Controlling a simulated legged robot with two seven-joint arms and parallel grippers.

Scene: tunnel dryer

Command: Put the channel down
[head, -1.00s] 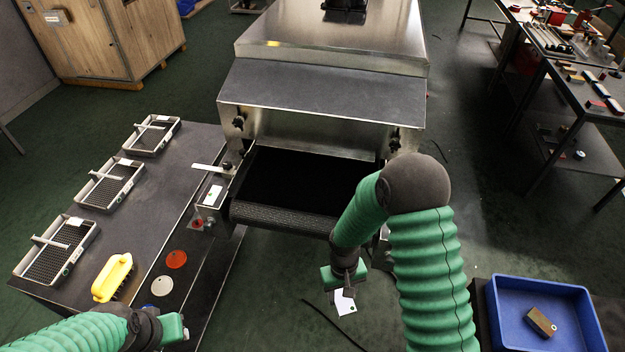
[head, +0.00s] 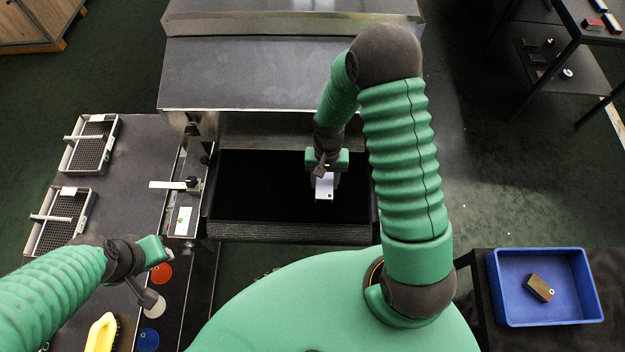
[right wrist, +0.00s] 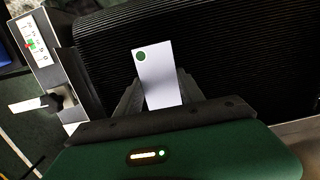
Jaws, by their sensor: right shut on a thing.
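The channel (head: 325,187) is a small pale piece with a green dot at one end; it also shows in the right wrist view (right wrist: 163,82). My right gripper (head: 325,181) is shut on it and holds it over the black ribbed belt (head: 255,190) at the dryer's mouth. The dot end points away from the gripper's palm. I cannot tell whether the channel touches the belt. My left gripper (head: 155,250) is over the dark side table, well left of the belt; its fingers do not show clearly.
The metal dryer hood (head: 262,75) stands behind the belt. A side rail with a white lever (head: 168,185) borders the belt's left. Wire-bottomed trays (head: 66,187), a yellow brush (head: 101,333) and coloured discs are on the left table. A blue bin (head: 510,316) holding a block stands at right.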

